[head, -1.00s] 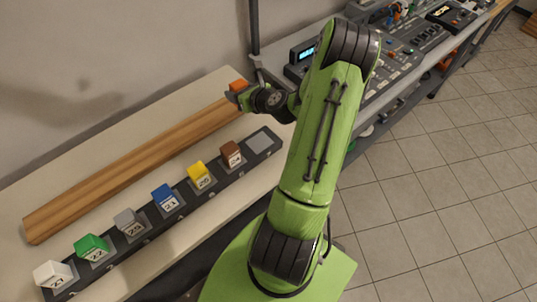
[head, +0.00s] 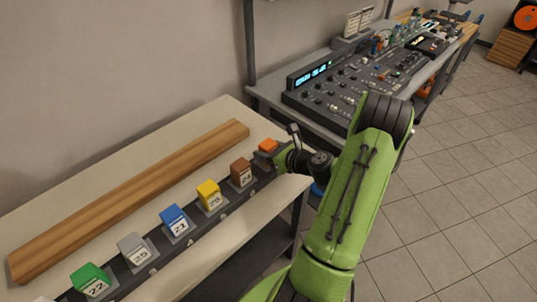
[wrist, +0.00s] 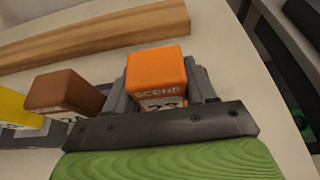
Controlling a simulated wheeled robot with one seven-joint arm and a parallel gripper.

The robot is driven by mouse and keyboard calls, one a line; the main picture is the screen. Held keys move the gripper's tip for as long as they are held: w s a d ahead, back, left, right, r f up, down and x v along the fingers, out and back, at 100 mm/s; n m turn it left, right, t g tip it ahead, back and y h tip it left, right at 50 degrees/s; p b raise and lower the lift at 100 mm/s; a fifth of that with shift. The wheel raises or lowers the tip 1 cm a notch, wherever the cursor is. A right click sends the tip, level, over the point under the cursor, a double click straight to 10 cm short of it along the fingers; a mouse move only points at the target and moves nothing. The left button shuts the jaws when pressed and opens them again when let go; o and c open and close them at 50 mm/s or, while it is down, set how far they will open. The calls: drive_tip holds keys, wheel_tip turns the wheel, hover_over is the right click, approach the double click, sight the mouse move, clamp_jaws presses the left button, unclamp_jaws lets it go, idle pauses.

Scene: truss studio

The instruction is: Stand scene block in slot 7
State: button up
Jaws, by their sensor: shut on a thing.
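The orange scene block (head: 268,145) is upright between the fingers of my gripper (head: 274,151), at the right end of the dark slot rail (head: 203,234). In the wrist view the orange block (wrist: 157,70) shows the word SCENE, with the number below it partly hidden. My gripper (wrist: 160,88) is shut on it, one grey finger on each side. The end slot is hidden behind the block and gripper, so I cannot tell whether the block touches its floor. The brown block 24 (head: 241,173) stands in the neighbouring slot to the left.
Yellow (head: 209,195), blue (head: 174,220), grey (head: 132,248) and green (head: 91,280) blocks stand further left along the rail. A long wooden beam (head: 130,199) lies behind it. A mixing console (head: 350,95) stands on another bench at the right.

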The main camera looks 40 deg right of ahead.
drive_tip(key=shift+f, duration=0.1)
drive_tip(key=o, duration=1.1)
